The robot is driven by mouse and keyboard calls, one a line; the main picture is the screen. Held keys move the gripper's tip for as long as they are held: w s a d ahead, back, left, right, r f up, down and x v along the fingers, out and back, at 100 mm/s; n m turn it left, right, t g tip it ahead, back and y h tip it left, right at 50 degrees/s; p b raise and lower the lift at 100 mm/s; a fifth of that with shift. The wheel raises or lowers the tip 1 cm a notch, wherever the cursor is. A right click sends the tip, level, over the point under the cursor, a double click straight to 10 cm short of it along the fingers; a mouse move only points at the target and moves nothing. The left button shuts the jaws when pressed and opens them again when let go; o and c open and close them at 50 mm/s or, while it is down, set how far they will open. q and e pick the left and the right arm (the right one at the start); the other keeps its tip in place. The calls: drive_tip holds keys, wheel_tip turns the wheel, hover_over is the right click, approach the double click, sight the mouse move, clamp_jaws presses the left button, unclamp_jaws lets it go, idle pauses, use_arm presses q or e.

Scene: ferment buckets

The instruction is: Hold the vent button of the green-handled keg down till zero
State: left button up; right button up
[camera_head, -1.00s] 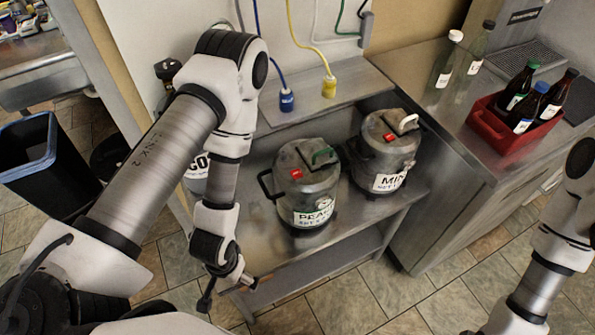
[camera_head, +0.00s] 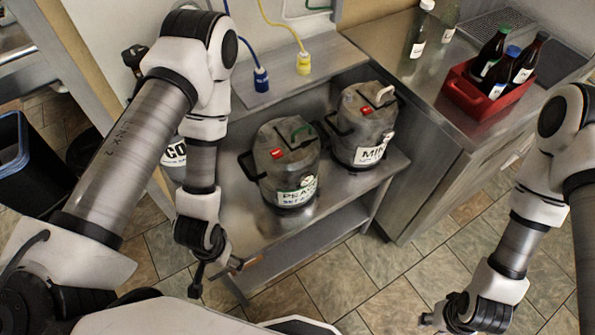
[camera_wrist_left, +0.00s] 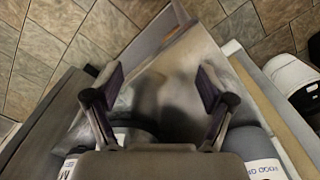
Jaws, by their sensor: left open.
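The green-handled keg (camera_head: 285,170) is grey, with a green handle (camera_head: 301,132), a red vent button (camera_head: 277,153) on its lid and a label starting "PEA". It stands upright on the metal bench; its zero reading cannot be made out. My left gripper (camera_head: 215,277) is at the bench's front left edge, lower left of the keg and apart from it. It is open and empty in the left wrist view (camera_wrist_left: 160,80). My right gripper (camera_head: 448,320) is over the floor at the bottom edge, partly cut off, and its jaw opening is unclear.
A second keg (camera_head: 362,125) with a pale handle and red button stands close right. A red crate (camera_head: 470,92) of bottles is on the right counter. Another labelled container (camera_head: 174,153) is partly behind my left arm.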

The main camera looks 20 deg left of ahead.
use_arm(q)
clamp_jaws()
idle(1.1)
